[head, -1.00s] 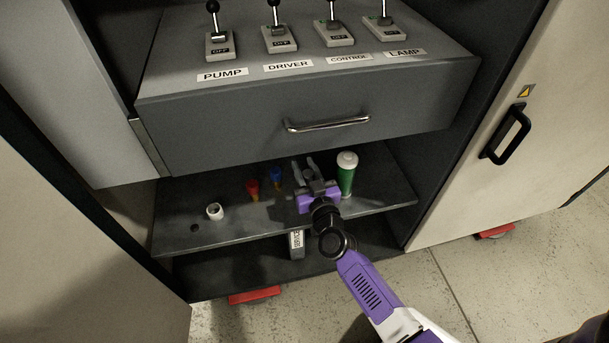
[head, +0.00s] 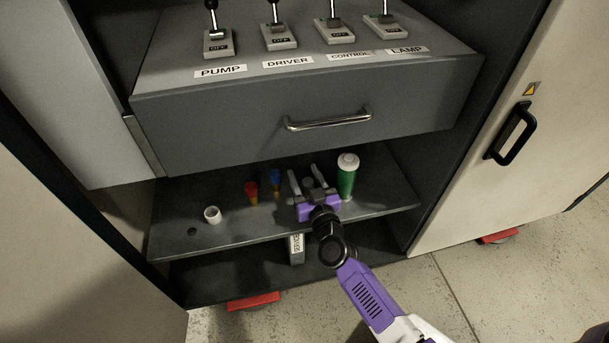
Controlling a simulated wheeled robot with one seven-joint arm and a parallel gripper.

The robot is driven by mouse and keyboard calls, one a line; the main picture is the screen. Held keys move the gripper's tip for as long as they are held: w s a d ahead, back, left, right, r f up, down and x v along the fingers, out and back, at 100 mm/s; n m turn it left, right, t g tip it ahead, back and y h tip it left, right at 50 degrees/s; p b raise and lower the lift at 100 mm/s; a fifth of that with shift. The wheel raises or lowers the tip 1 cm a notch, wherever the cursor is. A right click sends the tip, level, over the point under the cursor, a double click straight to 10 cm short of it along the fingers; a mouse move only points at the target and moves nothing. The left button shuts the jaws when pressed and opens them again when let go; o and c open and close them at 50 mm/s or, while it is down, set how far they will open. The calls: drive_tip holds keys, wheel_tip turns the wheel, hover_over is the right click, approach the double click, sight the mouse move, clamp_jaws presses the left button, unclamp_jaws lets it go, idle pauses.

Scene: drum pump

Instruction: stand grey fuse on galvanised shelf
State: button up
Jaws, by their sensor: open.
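The galvanised shelf (head: 250,229) is the dark grey board below the drawer. My gripper (head: 303,172) is over its right-middle part, with its two fingers spread and pointing toward the back of the cabinet. A small grey rounded thing (head: 308,184), apparently the top of the grey fuse, shows between the fingers. The fingers look apart from it. Its lower part is hidden by my gripper, so I cannot tell for sure how it meets the shelf.
Left of my gripper stand a blue fuse (head: 276,180) and a red fuse (head: 252,191). A white ring-like cup (head: 213,215) is further left, near a dark hole (head: 192,231). A green cylinder with white top (head: 347,178) stands close on the right. The drawer (head: 300,120) overhangs the shelf.

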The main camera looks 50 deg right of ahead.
drive_tip(key=shift+s+r, duration=0.1)
drive_tip(key=shift+r, duration=0.05)
drive_tip(key=p+v, duration=0.3)
drive_tip(key=v, duration=0.9)
drive_tip(key=shift+s+a, duration=0.2)
drive_tip(key=shift+a, duration=0.1)
drive_tip(key=s+a+r+n+y, duration=0.3)
drive_tip(key=s+a+r, duration=0.4)
drive_tip(key=s, duration=0.4)
drive_tip(key=s+a+r+n+y, duration=0.3)
drive_tip(key=s+a+r+y, duration=0.3)
drive_tip(key=s+a+r, duration=0.2)
drive_tip(key=s+a, duration=0.2)
drive_tip(key=s, duration=0.1)
drive_tip(key=shift+s+g, duration=0.3)
wheel_tip(320, 180, up, 22)
drive_tip(key=p, duration=2.1)
drive_tip(key=shift+p, duration=0.35)
